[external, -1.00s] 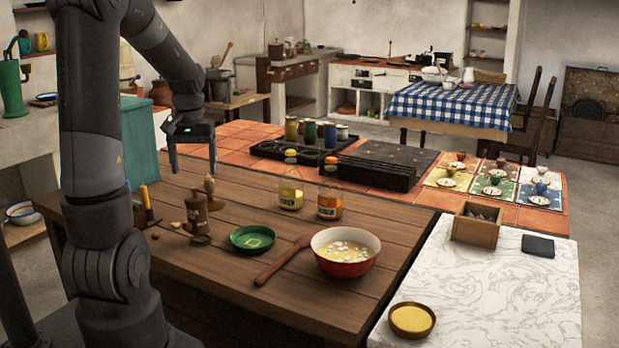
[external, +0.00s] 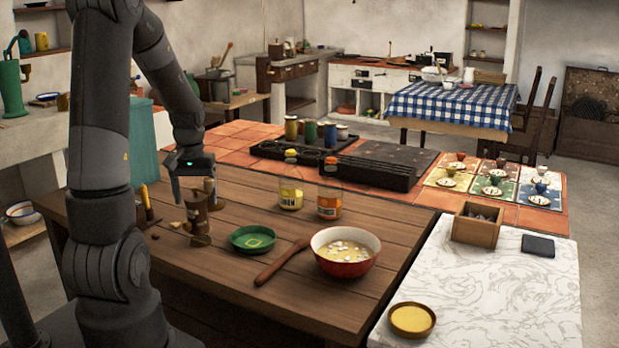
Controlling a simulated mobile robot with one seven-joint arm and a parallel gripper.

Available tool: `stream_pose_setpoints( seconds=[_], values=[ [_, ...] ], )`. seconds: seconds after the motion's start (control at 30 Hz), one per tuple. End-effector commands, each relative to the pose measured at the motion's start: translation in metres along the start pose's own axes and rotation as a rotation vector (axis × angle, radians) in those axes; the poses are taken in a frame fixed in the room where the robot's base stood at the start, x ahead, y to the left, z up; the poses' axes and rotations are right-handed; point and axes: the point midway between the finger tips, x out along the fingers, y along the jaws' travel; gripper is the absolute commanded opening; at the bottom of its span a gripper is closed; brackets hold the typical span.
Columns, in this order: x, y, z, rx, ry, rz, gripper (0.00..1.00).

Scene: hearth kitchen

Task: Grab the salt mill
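Two mill-like pieces stand close together on the left of the brown wooden table. The front one is a dark brown mill (external: 197,215). Behind it is a lighter wooden one (external: 209,186), partly covered by my gripper. I cannot tell which is the salt mill. My gripper (external: 195,197) points down just above and around the tops of these mills, with its fingers spread. It appears empty, and whether a finger touches either mill cannot be made out.
Small brown pieces lie beside the mills. A green dish (external: 252,240), a wooden spoon (external: 282,262), a red bowl (external: 345,268) and two jars (external: 290,192) (external: 329,203) stand to the right. An orange-handled tool (external: 147,205) stands at the left. Bare wood lies in front.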

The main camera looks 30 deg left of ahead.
Motion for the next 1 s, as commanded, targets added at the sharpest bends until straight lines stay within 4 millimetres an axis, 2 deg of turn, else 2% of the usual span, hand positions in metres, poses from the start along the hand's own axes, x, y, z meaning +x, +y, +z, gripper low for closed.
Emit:
stream_pose_setpoints(
  seconds=[0.07, 0.9, 1.0],
  values=[
    [-0.0002, 0.0, -0.0001, 0.0, 0.0, 0.0, 0.69],
    [-0.0004, 0.0, -0.0002, 0.0, 0.0, 0.0, 0.0],
    [-0.0008, 0.0, -0.0005, 0.0, 0.001, 0.0, 0.0]
  ],
)
